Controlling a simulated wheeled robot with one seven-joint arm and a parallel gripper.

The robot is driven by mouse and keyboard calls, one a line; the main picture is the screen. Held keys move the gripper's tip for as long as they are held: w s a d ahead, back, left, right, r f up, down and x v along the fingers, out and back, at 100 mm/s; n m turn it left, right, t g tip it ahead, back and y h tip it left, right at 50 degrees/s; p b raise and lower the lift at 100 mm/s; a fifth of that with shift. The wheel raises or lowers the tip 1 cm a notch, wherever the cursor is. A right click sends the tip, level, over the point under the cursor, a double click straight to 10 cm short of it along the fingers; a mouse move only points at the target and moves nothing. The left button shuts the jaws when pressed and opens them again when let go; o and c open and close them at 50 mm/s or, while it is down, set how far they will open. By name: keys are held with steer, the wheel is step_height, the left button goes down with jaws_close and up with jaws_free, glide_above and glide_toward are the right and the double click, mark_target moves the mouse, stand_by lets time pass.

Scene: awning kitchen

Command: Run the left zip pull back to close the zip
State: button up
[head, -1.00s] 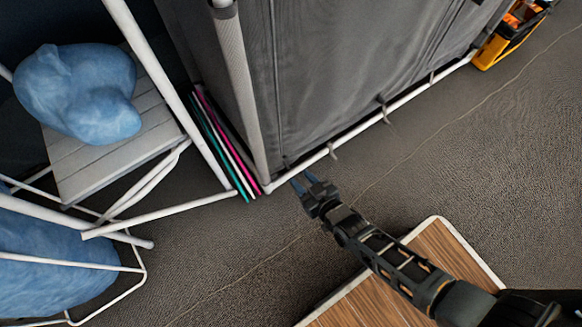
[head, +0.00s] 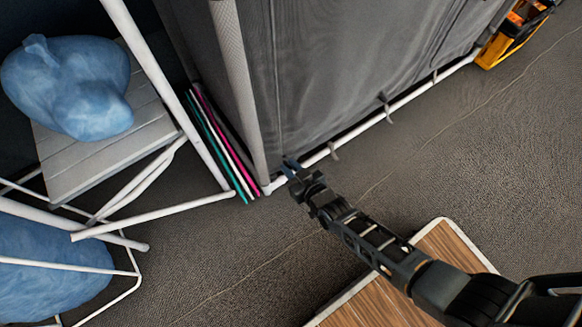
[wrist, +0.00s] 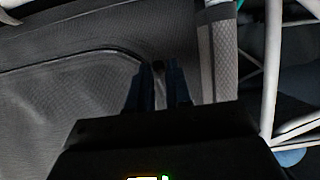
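A grey fabric cabinet (head: 345,70) on a white tube frame fills the upper middle of the head view. In the wrist view its grey fabric (wrist: 60,110) has a curved dark zip seam (wrist: 90,56) running towards my fingertips. A small dark piece, seemingly the zip pull (wrist: 158,67), shows at the seam's end, between or just beyond the fingertips. My gripper (head: 291,166) is at the cabinet's lower front corner. Its two dark fingers (wrist: 158,80) stand apart with a narrow gap. I cannot tell whether they touch the pull. In the head view the pull is hidden by my gripper.
A white lower rail (head: 400,104) with small loops runs along the cabinet's base. Coloured thin boards (head: 222,145) stand beside it. A slatted chair (head: 75,165) with a blue bundle (head: 75,88) is at left. A yellow-black crate (head: 505,45) sits top right. Carpet (head: 480,160) is clear on the right.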

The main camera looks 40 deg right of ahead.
jaws_close()
stand_by(1.0)
